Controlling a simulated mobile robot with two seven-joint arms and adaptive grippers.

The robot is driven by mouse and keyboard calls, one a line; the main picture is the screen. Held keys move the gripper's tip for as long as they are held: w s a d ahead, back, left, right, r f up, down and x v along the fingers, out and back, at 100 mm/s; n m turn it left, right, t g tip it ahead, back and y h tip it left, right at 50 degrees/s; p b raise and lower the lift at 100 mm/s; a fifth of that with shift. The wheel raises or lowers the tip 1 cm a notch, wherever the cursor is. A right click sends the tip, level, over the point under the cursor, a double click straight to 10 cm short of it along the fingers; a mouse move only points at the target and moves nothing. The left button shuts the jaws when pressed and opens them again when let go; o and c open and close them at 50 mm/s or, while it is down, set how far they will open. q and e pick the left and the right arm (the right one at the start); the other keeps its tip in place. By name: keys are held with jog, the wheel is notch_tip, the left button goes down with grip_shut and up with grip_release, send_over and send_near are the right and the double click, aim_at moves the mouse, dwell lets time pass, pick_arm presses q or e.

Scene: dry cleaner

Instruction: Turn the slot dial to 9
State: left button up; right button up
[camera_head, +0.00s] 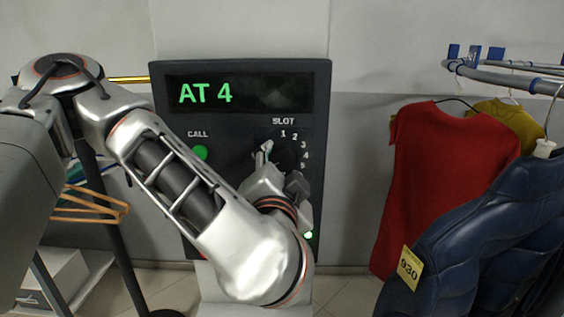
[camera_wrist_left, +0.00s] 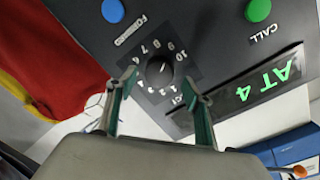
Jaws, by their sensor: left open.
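The slot dial (camera_wrist_left: 159,71) is a round black knob ringed by white numbers on a dark control panel (camera_head: 240,137). In the head view the dial (camera_head: 287,155) is partly hidden by my left gripper (camera_head: 279,168), and only its upper-right numbers show. In the left wrist view my left gripper (camera_wrist_left: 161,82) is open, with one finger on either side of the dial. I cannot tell whether the fingers touch it. A light mark shows on the knob, but the number it points at is too small to tell. The panel's display (camera_head: 240,94) reads "AT 4". My right gripper is out of view.
A green CALL button (camera_head: 200,152) is left of the dial; a blue FORWARD button (camera_wrist_left: 113,11) shows in the wrist view. A red garment (camera_head: 440,170) and dark blue jackets (camera_head: 490,235) hang from a rail at right. Wooden hangers (camera_head: 95,208) are at left.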

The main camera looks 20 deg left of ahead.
pick_arm(q)
jog(key=shift+v, duration=2.6)
jog(key=shift+d, duration=0.1)
